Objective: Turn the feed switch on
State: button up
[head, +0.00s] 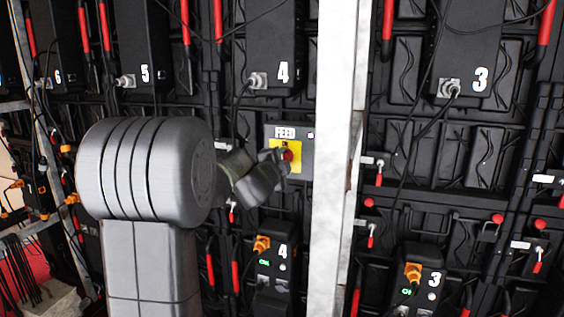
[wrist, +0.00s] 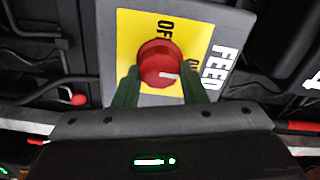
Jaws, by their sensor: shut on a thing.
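The feed switch is a red round knob (head: 288,155) on a yellow plate (head: 296,145) of a grey box (head: 308,160) marked FEED. In the wrist view the knob (wrist: 158,63) has a white mark that points right, toward the FEED lettering and the side where ON is printed. OFF is printed above the knob in that view. My gripper (head: 281,160) is at the knob. In the wrist view its two green fingers (wrist: 162,87) stand on either side of the knob, shut on it. The fingers partly cover the plate and the end of the ON label.
A white upright post (head: 338,140) stands just right of the switch box. Black numbered units, such as 4 (head: 268,50) and 3 (head: 470,45), hang above. Lower units with orange plugs (head: 261,244) and loose cables are below. Red handles line the wall panels.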

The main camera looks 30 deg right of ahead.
jog(key=o, duration=1)
jog(key=shift+s+a, duration=0.1)
jog(key=v, duration=1.3)
jog(key=shift+a, duration=0.25)
jog(key=shift+s, duration=0.1)
jog(key=x, duration=1.3)
jog(key=shift+w+d, duration=0.2)
jog(key=shift+d, duration=0.15)
